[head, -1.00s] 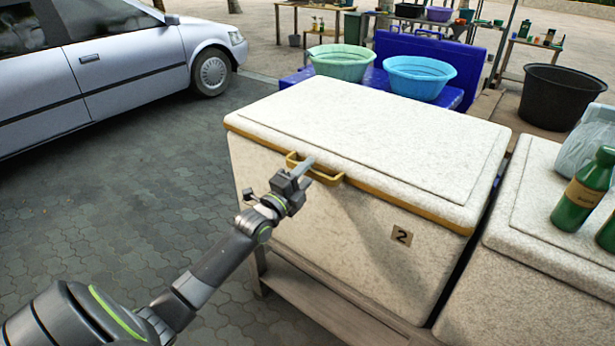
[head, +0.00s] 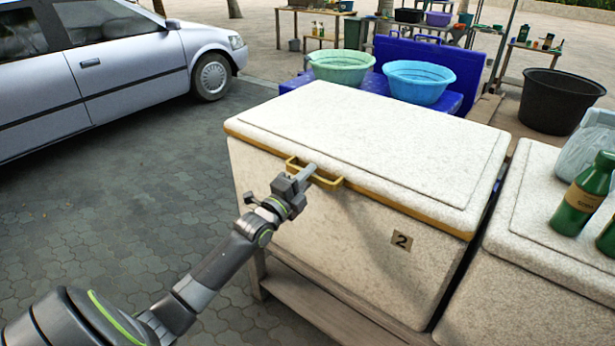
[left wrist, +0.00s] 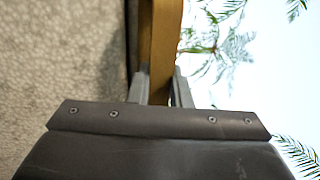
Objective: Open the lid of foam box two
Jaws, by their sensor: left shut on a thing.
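Foam box two (head: 330,230) is a large speckled white box with a "2" label on its front. Its lid (head: 370,140) lies flat on top and looks closed, with a yellow rim along the front edge. A yellow handle (head: 328,183) sticks out from the lid's front. My left gripper (head: 307,174) is at the handle, its fingers shut on the bar. In the left wrist view the yellow handle bar (left wrist: 163,50) runs between the two fingers (left wrist: 160,88), with the speckled box face to the left. My right gripper is not in view.
A second foam box (head: 520,260) stands close on the right, with green bottles (head: 580,195) and a clear bag (head: 588,145) on its lid. Basins (head: 420,80) sit on a blue box behind. A car (head: 110,65) is at the left, with free paving between.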

